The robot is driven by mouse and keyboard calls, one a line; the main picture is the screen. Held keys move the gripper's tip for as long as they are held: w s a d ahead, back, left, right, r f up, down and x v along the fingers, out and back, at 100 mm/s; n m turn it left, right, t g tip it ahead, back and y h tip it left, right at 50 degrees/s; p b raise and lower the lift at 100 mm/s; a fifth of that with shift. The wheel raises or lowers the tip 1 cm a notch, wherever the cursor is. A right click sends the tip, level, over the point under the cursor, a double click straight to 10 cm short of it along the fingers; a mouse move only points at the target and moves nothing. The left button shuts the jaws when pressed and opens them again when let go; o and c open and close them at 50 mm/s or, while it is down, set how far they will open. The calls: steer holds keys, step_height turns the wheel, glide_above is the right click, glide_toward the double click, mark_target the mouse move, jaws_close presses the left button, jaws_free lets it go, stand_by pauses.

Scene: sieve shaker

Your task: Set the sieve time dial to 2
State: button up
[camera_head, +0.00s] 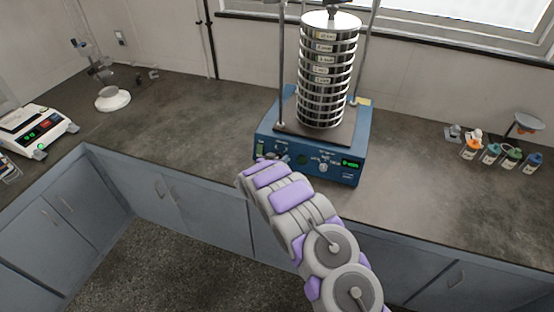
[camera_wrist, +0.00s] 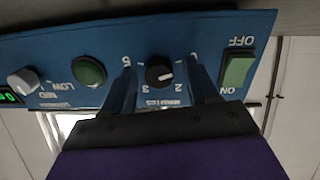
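The sieve time dial (camera_wrist: 160,72) is a small black knob on the blue front panel, seen upside down in the wrist view. Its white mark lies toward the right of the knob in that picture. Printed numbers, including 2, 3 and 5, ring it. My gripper (camera_wrist: 162,68) is open, with one dark finger on each side of the dial. Gaps show between the fingers and the knob, so I see no clear contact. In the head view, the sieve shaker (camera_head: 265,138) stands on the counter, with my arm reaching its left front; the dial is not clearly visible there.
The green power switch (camera_wrist: 237,71) is beside the right finger. A green button (camera_wrist: 88,71) and a grey knob (camera_wrist: 23,81) lie to the left. A tall sieve stack (camera_head: 328,70) stands on the shaker. A scale (camera_head: 35,130) and small bottles (camera_head: 490,153) are farther away.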

steer(key=c, duration=1)
steer(key=shift+c, duration=0.2)
steer(key=shift+a, duration=0.1)
steer(key=m+p, duration=0.2)
steer(key=m, duration=0.1)
steer(key=m+p, duration=0.1)
steer(key=m, duration=0.2)
steer(key=shift+m+y, duration=0.3)
steer(key=m, duration=0.3)
steer(key=shift+m, duration=1.7)
